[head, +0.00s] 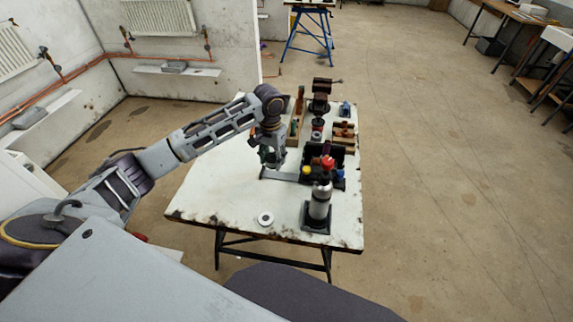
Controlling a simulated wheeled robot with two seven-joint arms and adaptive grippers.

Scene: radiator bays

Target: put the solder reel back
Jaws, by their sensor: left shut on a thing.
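My left gripper (271,160) reaches in from the left and points down over the middle of the white table. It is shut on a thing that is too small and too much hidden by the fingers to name. A small pale ring with a dark centre (265,219) lies flat near the table's front, apart from the gripper. It looks like a reel, but I cannot tell whether it is the solder reel. A grey flat strip (283,175) lies just below and right of the gripper. My right gripper is not in view.
On the white table (225,200), a silver canister (320,203) stands on a dark base at the front right. A black holder (313,158) with red and yellow items stands behind it. A dark vise (321,95) stands at the back. The front left is clear.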

